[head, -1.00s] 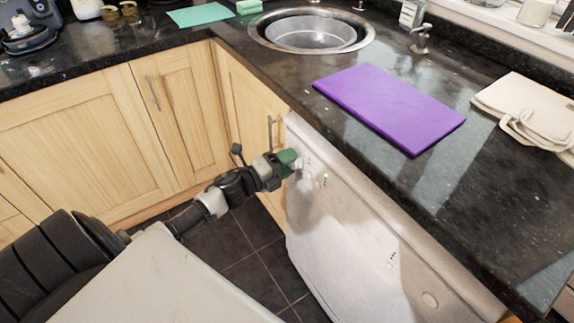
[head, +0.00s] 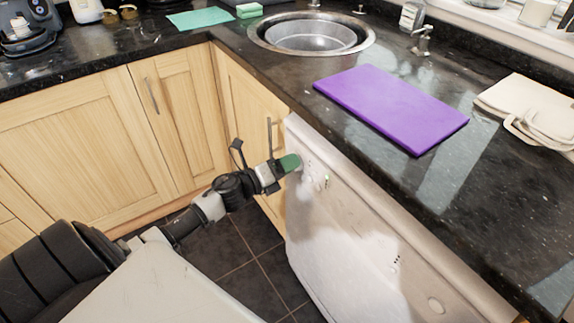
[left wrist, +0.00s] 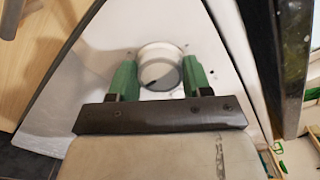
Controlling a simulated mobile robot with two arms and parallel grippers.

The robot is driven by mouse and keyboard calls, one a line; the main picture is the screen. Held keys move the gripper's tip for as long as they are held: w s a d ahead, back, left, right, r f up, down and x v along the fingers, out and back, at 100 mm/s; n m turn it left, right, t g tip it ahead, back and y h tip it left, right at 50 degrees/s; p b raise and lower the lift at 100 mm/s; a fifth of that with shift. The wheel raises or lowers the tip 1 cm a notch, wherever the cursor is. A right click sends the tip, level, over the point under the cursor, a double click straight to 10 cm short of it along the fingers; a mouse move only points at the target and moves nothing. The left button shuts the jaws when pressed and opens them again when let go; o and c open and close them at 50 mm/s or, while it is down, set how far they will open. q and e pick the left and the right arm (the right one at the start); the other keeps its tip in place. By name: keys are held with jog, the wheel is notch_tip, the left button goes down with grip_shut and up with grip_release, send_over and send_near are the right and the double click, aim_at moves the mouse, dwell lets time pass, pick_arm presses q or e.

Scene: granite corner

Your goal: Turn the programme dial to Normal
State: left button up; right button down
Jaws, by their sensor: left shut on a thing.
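The white dishwasher (head: 345,235) stands under the granite worktop, with its control strip along its upper front. The round pale programme dial (left wrist: 158,66) shows in the left wrist view between two green fingers, with a dark mark near its lower edge. Its labels cannot be read. My left gripper (left wrist: 160,78) is shut on the dial, one finger on each side. In the head view the left gripper (head: 290,163) is at the dishwasher's upper left corner and mostly hides the dial. My right gripper is not in view.
A round steel sink (head: 312,35) is behind. Wooden cupboards (head: 80,145) stand left of the arm. Dark floor tiles lie below.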

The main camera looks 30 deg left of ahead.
pick_arm(q)
jog(key=shift+f, duration=0.1)
jog(key=o, duration=0.9)
jog(key=v, duration=1)
jog(key=shift+s+a, duration=0.15)
jog(key=shift+s, duration=0.2)
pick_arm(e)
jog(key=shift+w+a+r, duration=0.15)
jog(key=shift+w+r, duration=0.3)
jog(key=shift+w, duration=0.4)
